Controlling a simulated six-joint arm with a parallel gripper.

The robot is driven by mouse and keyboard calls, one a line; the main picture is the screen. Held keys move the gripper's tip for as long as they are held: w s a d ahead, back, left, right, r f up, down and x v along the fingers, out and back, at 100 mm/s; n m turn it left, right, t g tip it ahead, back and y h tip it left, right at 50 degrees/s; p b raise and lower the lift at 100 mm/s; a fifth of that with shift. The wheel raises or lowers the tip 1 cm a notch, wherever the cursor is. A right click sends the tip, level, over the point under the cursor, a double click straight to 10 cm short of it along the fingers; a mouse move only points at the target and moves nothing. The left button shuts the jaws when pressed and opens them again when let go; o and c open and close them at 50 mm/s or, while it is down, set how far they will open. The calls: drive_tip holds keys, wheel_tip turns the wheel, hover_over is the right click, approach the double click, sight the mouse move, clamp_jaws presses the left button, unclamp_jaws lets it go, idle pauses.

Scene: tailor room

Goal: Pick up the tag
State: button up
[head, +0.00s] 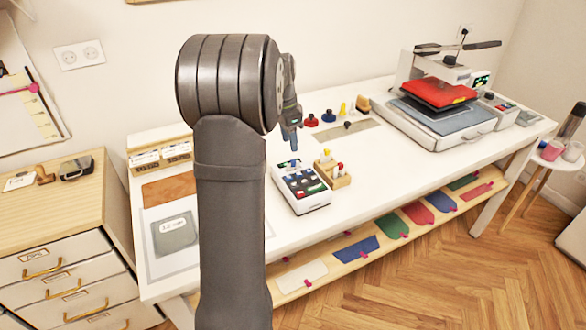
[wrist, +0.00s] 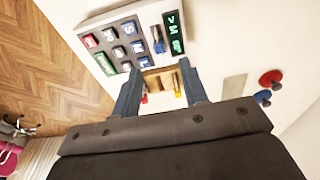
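A green-lit display (wrist: 174,31) at one end of the box reads "> M". My gripper (wrist: 160,90) is open, with two blue-grey fingers apart and nothing seen held. In the head view my gripper (head: 295,146) hangs above the table, fingers downward, near the box's back end.
A small wooden holder (head: 341,181) with coloured pieces stands beside the box and shows between my fingers in the wrist view. Red and blue knobs (head: 311,121) stand behind. A heat press (head: 436,127) is at right. A grey patch (head: 174,234) lies at left.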

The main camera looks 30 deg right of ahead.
sight(293, 160)
drive_tip(key=shift+s+d+f, duration=0.1)
drive_tip(key=shift+d+f, duration=0.05)
drive_tip(key=shift+f, duration=1.05)
drive_tip(key=shift+w+d+f, duration=0.1)
drive_tip(key=shift+d+f, duration=0.1)
drive_tip(key=shift+f, duration=0.95)
drive_tip(key=shift+s+d+f, duration=0.1)
drive_tip(key=shift+d+f, duration=0.05)
drive_tip(key=shift+f, duration=1.05)
clamp_jaws()
